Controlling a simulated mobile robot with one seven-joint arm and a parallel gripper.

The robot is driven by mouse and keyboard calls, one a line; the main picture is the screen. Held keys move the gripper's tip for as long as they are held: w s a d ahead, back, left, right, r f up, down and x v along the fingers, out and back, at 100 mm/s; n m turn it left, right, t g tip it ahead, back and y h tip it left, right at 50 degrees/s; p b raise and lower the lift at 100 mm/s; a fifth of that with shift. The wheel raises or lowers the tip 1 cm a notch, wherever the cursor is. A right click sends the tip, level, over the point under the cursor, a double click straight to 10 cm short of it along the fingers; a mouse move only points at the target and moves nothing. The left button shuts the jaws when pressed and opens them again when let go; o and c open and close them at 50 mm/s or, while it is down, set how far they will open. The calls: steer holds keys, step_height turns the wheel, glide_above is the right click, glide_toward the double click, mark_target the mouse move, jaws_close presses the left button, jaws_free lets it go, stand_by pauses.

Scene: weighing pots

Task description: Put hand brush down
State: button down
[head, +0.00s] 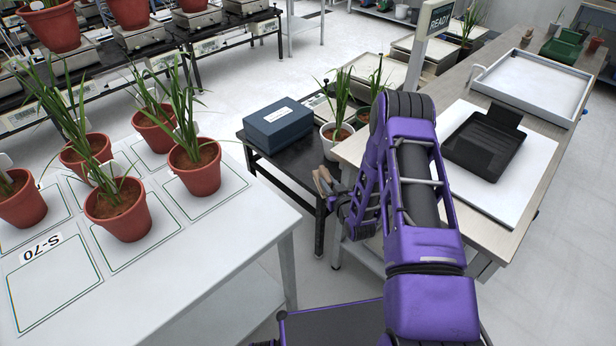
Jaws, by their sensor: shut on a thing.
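My purple arm reaches away from me over the gap between the left table and the right bench. My gripper (343,203) is at its far end, partly hidden by the arm, beside the small black table. It is shut on the hand brush (323,181), of which only a small tan-brown part shows at the gripper's left. The rest of the brush is hidden. A black dustpan (482,148) lies on a white board (518,193) on the right bench, to the right of my arm.
A white table (248,222) at left bears several potted plants and outlined squares, one empty. A dark blue box (278,124) and potted plants (336,132) stand beyond my gripper.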

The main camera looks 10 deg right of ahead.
step_height(320, 180, down, 8)
steer(key=w+d+n+y, duration=0.1)
steer(key=w+d, duration=0.1)
steer(key=r+b+x, duration=0.1)
steer(key=x, duration=0.4)
steer(key=r+b+x, duration=0.1)
steer(key=x, duration=0.5)
steer(key=w+r+b+x, duration=0.1)
steer(key=b+x, duration=0.1)
steer(key=x, duration=0.4)
steer(key=shift+a+r, duration=0.15)
steer(key=shift+r, duration=0.15)
steer(key=shift+w+f+b, duration=0.1)
steer(key=shift+f+b, duration=0.45)
steer(key=shift+f, duration=1.15)
steer(key=shift+f, duration=0.15)
steer(key=c, duration=0.7)
jaws_free()
steer(key=shift+c, duration=0.2)
